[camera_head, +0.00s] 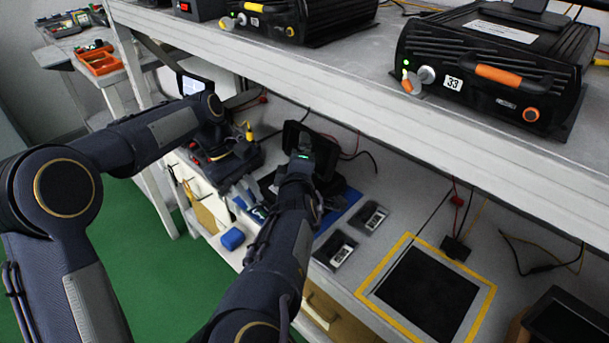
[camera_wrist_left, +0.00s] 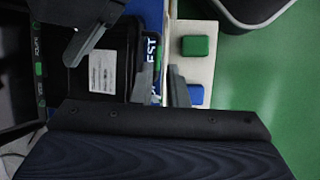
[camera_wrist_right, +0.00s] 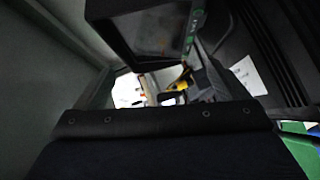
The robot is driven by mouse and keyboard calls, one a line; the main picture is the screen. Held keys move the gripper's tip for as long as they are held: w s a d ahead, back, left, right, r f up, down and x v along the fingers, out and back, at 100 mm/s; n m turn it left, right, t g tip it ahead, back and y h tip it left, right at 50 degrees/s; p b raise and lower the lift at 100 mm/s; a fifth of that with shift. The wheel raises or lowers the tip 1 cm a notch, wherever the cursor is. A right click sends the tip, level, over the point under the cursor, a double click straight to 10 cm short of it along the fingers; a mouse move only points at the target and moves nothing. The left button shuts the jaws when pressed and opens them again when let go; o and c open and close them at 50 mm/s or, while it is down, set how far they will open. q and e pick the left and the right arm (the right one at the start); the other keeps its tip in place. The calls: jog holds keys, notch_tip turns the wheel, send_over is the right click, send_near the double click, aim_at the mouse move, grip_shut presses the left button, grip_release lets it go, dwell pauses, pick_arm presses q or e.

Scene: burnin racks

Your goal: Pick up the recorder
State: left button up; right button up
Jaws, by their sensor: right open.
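A black box with a white label, which may be the recorder, lies on the blue mat in the left wrist view (camera_wrist_left: 103,72); I cannot confirm its identity. In the head view its dark body (camera_head: 336,189) is partly hidden by my right arm. My left gripper (camera_head: 247,193) is at its left side; in the left wrist view its fingers (camera_wrist_left: 138,62) are spread wide and hold nothing visible. My right gripper (camera_head: 299,165) is over the back of the box, open. In the right wrist view a dark ridged body with a white label (camera_wrist_right: 248,75) lies at right.
A dark screen unit (camera_wrist_right: 150,35) stands close to my right gripper. The shelf edge (camera_head: 420,100) overhangs the bench, with finned black units (camera_head: 490,70) on it. Two small devices (camera_head: 371,218) and a yellow-framed black pad (camera_head: 427,290) lie to the right. A blue block (camera_head: 232,239) sits near the edge.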

aim_at(266, 216)
jog(key=shift+w, duration=0.25)
pick_arm(q)
jog(key=shift+w+r, duration=0.1)
jog(key=shift+w, duration=0.1)
pick_arm(e)
jog(key=shift+s, duration=0.1)
pick_arm(q)
jog(key=shift+x, duration=3.95)
pick_arm(e)
jog(key=shift+x, duration=3.95)
jog(key=shift+r, duration=0.1)
pick_arm(q)
grip_shut()
pick_arm(e)
jog(key=c, duration=1.7)
pick_arm(q)
jog(key=shift+w+r, duration=0.15)
jog(key=shift+r, duration=0.1)
pick_arm(e)
jog(key=shift+r, duration=0.35)
